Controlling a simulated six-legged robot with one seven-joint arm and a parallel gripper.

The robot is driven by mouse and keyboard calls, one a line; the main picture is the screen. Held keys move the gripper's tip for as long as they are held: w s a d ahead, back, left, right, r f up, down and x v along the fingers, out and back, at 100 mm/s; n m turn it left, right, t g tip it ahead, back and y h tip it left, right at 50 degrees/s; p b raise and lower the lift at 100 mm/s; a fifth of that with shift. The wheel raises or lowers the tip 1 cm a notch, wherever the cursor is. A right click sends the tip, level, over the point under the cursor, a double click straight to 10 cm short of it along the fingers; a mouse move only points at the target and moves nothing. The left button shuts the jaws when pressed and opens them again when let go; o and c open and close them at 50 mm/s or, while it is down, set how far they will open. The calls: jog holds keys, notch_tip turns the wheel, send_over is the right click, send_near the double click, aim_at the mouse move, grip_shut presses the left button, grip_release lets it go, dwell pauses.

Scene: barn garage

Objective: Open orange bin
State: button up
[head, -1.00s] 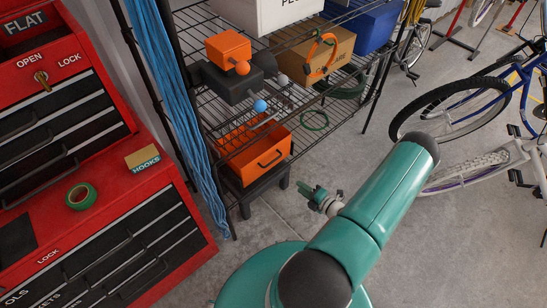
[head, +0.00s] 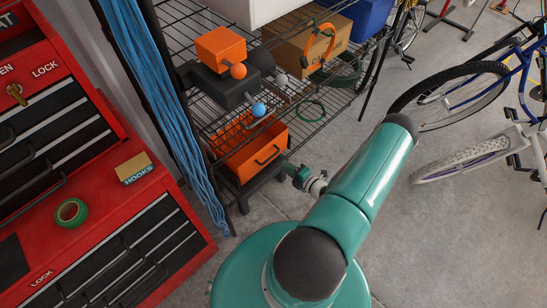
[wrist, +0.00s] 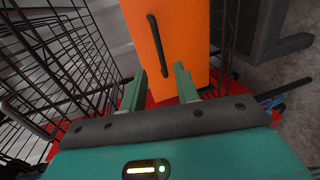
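The orange bin (head: 258,148) sits low on the wire rack, on a dark stand, with its dark bar handle (head: 267,156) on its front face. In the wrist view the orange front (wrist: 180,55) rises upright ahead of my gripper, and the handle (wrist: 158,45) runs lengthwise on it. My gripper (wrist: 160,78) is open, its two green fingers apart with nothing between them. The handle lies just beyond the fingertips and is not gripped. In the head view my gripper (head: 291,172) is close to the bin's right front corner.
The wire rack (head: 300,130) surrounds the bin, with a smaller orange box (head: 221,48) and a cardboard box (head: 318,48) above. A red tool chest (head: 110,215) stands at left. Bicycles (head: 480,110) stand at right. The concrete floor (head: 440,235) is clear in front.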

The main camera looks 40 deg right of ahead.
jog(key=x, duration=0.8)
jog(key=shift+w, duration=0.35)
jog(key=shift+c, duration=0.2)
grip_shut()
